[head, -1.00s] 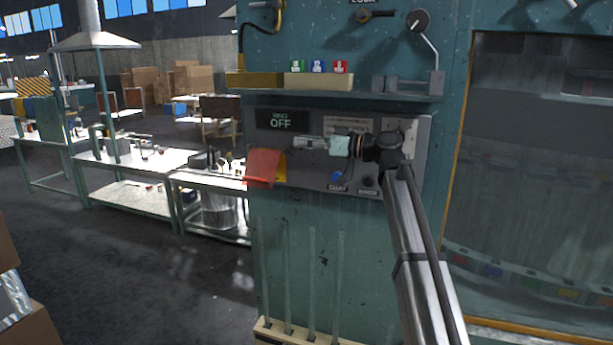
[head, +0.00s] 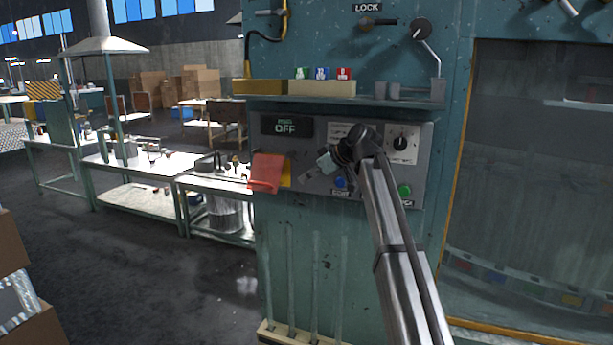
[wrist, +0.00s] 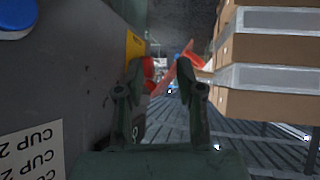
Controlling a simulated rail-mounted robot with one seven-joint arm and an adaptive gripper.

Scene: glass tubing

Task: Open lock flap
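A red flap (head: 266,172) sticks out from the lower left end of the grey control panel (head: 330,125), beside a yellow plate (head: 287,174). My gripper (head: 303,181) is in front of the panel, to the right of the flap, pointing left and slightly down. In the wrist view my gripper (wrist: 159,64) is open and empty. The red flap (wrist: 186,72) shows beyond the fingertips, partly hidden by the right finger. The fingers appear apart from it. The yellow plate (wrist: 134,45) is just left of the fingers.
A blue button (head: 340,183), a green button (head: 404,190) and a rotary dial (head: 401,143) are on the panel. A shelf (head: 345,103) juts out above it. Upright glass tubes (head: 316,275) stand below. Workbenches (head: 213,183) stand to the left.

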